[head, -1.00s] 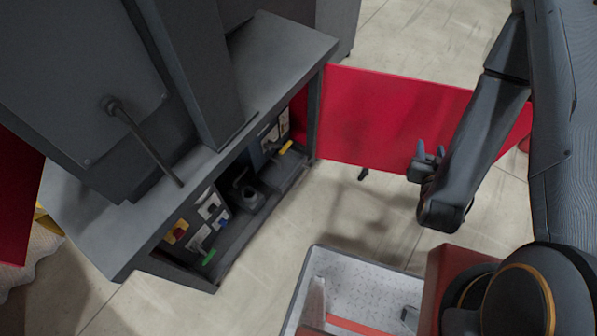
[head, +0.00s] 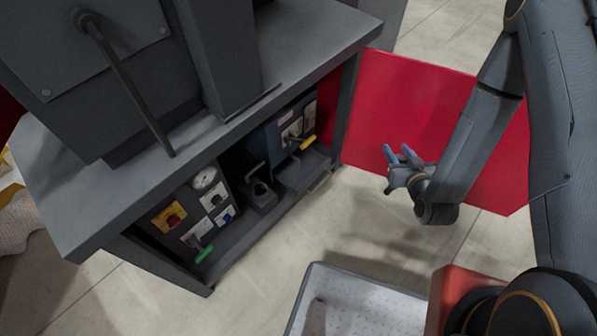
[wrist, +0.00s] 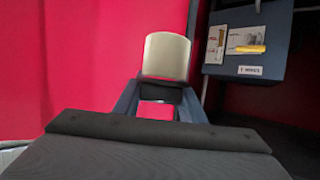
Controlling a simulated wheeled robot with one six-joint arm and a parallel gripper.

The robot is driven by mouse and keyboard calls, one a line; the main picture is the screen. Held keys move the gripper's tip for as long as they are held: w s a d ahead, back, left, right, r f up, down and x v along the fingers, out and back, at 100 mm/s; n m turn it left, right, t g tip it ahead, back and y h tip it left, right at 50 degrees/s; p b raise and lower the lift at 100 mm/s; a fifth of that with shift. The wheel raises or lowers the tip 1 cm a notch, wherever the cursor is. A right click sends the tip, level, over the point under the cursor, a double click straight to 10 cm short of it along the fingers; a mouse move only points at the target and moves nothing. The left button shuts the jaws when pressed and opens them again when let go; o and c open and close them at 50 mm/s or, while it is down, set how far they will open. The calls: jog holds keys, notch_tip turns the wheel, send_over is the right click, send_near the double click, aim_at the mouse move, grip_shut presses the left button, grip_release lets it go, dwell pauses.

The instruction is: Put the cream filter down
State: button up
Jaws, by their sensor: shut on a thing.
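The cream filter (wrist: 166,55) is a pale, short cylinder seen in the wrist view. My gripper (wrist: 162,84) is shut on it, with one blue-grey finger at each side of its lower end. In the head view my gripper (head: 398,153) is in the air in front of the red door panel, its fingers pointing up and left toward the open cabinet. I cannot make out the filter in the head view.
The open cabinet (head: 228,253) at left holds gauges, valves, a green handle, a yellow handle and a dark socket-like fitting (head: 262,190). The red door (head: 400,105) stands open behind my gripper. A pale tray (head: 365,305) is at the bottom. Floor between is clear.

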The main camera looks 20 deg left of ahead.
jog(key=w+a+f+n+g+y+b, duration=0.2)
jog(key=a+f+b, duration=0.2)
jog(key=f+b, duration=0.25)
jog(key=w+a+f+n+g+y+b, duration=0.1)
jog(key=w+a+f+n+y+b, duration=0.15)
jog(key=f+b, duration=0.45)
jog(key=n+g+y+b, duration=0.35)
jog(key=y+b, duration=0.25)
jog(key=b, duration=1.7)
send_over(306, 160)
jog(key=d, duration=0.2)
jog(key=shift+n+t, duration=0.25)
jog(key=shift+n, duration=0.15)
jog(key=shift+s+a+f, duration=0.1)
jog(key=shift+s+f, duration=0.05)
jog(key=shift+f, duration=5.45)
jog(key=shift+s+a+f, duration=0.1)
jog(key=shift+f, duration=5.5)
jog(key=shift+w+a+r+h, duration=0.15)
jog(key=shift+a+r+h, duration=0.15)
jog(key=shift+h, duration=0.35)
jog(key=shift+w+a+g+h+b, duration=0.2)
jog(key=shift+a+g+h+b, duration=0.35)
jog(key=shift+h, duration=0.45)
jog(key=shift+d+f+b, duration=0.1)
jog(key=shift+f+b, duration=0.6)
jog(key=shift+f, duration=0.75)
